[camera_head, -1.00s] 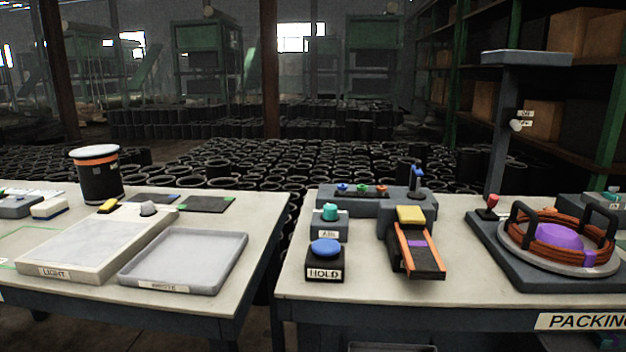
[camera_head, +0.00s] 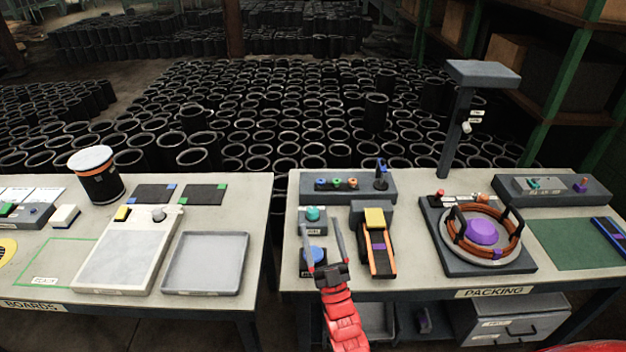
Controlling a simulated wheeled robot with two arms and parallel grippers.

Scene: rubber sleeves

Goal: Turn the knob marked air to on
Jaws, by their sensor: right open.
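The teal knob (camera_head: 312,213) sits on top of a small grey box (camera_head: 318,228) near the left end of the packing table. The box's front label is small and partly covered; it seems to read AIR. Which way the knob points is too small to tell. My right gripper (camera_head: 319,222) reaches in from the bottom on its red arm. Its two thin fingers are spread, with the tips close to the box and knob in the picture. Nothing shows between them; whether they touch is unclear. My left gripper is not in view.
The blue HOLD button (camera_head: 313,254) is just in front, partly behind my right gripper. A small ramp (camera_head: 380,258) with orange edges stands to the right. A panel of coloured knobs (camera_head: 347,187) lies behind. A turntable with an orange coil (camera_head: 481,236) is further right.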

